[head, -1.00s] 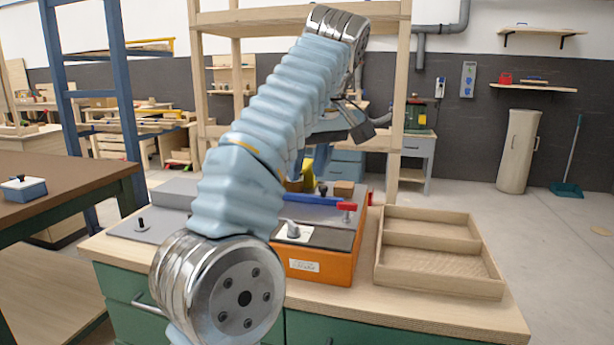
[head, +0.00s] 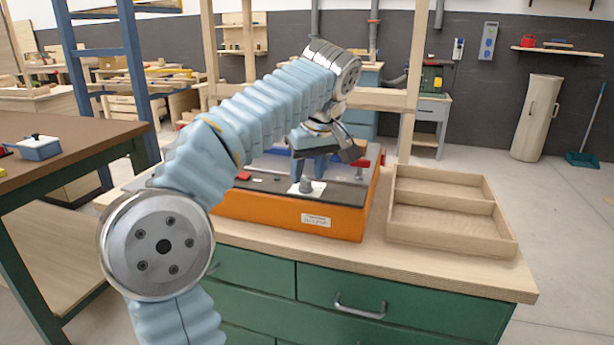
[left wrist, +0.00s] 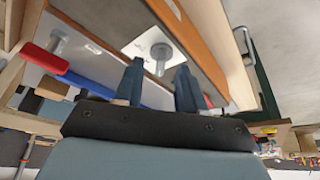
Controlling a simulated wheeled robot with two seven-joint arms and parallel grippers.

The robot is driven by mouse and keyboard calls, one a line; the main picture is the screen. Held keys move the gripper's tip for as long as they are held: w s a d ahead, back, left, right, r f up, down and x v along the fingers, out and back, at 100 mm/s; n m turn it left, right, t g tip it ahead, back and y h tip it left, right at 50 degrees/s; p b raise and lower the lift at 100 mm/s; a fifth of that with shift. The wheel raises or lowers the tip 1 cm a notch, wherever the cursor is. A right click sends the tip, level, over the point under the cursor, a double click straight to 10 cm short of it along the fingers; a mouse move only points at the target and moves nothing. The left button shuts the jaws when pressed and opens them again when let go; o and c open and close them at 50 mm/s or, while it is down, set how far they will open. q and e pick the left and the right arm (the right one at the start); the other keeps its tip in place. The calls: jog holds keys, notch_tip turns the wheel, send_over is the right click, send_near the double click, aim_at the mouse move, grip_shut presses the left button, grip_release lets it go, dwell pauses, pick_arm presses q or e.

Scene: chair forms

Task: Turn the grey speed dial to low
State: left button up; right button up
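The grey speed dial (head: 306,186) sits on a white plate on the dark top of the orange machine (head: 290,213), near its front edge. In the left wrist view the dial (left wrist: 160,52) shows as a round grey knob with a stem, on its white plate (left wrist: 148,42). My left gripper (head: 309,165) is just above the dial, partly hidden by its own wrist. In the left wrist view its two dark fingers (left wrist: 158,78) are spread, with the dial beyond and between their tips. I see no clear contact. My right gripper is out of view.
A red-handled part (head: 362,162) stands right of the dial, and a red piece (head: 243,175) lies to its left. A blue bar (left wrist: 85,84) runs beside the gripper. A shallow wooden tray (head: 450,240) stands right of the machine on the workbench (head: 400,267).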

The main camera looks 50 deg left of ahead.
pick_arm(q)
jog(key=shift+x, duration=0.8)
grip_shut()
dwell(0.8)
grip_release()
jog(key=v, duration=1.4)
jog(key=shift+p, duration=0.45)
